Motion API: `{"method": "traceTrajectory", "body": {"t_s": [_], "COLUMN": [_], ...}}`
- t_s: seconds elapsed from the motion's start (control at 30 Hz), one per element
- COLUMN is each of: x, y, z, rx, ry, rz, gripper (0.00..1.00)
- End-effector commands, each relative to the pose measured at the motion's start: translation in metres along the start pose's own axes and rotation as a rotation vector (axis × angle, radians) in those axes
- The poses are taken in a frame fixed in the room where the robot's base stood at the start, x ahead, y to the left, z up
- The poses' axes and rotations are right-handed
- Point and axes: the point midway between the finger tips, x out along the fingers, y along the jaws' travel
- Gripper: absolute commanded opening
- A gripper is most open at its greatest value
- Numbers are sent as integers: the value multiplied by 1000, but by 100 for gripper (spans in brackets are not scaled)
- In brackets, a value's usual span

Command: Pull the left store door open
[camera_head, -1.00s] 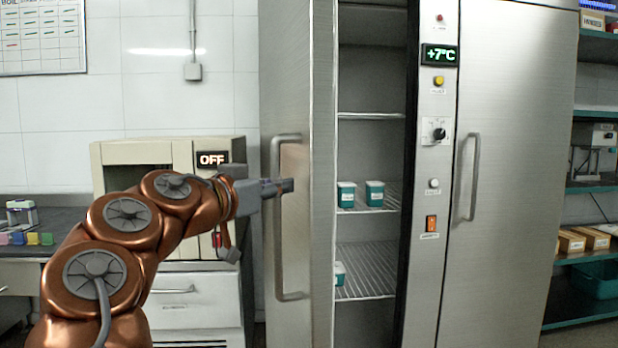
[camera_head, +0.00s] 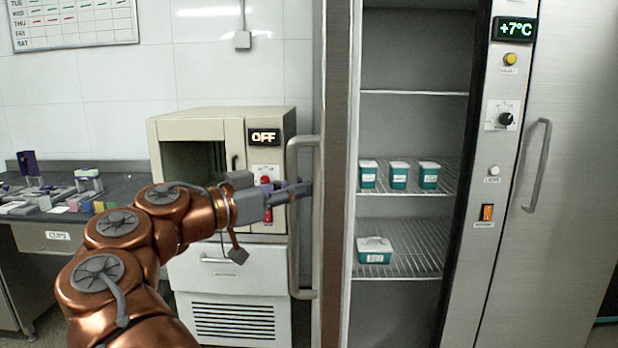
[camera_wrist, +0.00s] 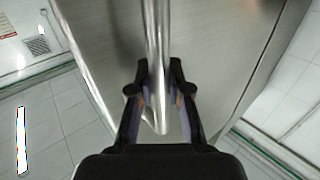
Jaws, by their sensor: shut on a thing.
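The left store door (camera_head: 335,60) stands open and shows nearly edge-on in the head view, its inner side towards the shelves. Its long grey bar handle (camera_head: 293,240) is on the left face of the door. My gripper (camera_head: 300,190) is at the handle, about mid-height. In the wrist view the handle bar (camera_wrist: 156,60) runs between the two dark fingers (camera_wrist: 158,92), which are shut on it. The door panel (camera_wrist: 205,50) is behind the bar there.
Inside the store, wire shelves (camera_head: 415,92) hold small teal-and-white boxes (camera_head: 399,175). The control strip (camera_head: 490,150) and the shut right door (camera_head: 570,130) are to the right. A beige oven marked OFF (camera_head: 200,130) and a dark bench (camera_head: 120,190) stand at left.

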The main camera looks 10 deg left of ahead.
Motion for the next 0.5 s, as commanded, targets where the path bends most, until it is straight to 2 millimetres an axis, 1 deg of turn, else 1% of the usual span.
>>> {"method": "traceTrajectory", "body": {"t_s": [0.03, 0.2, 0.5], "x": [-2, -5, -6], "y": [-2, -2, -1], "z": [6, 8, 8], "rx": [-8, -7, -7], "ry": [-8, -7, -8], "rz": [0, 4, 8], "gripper": [0, 0, 0]}}
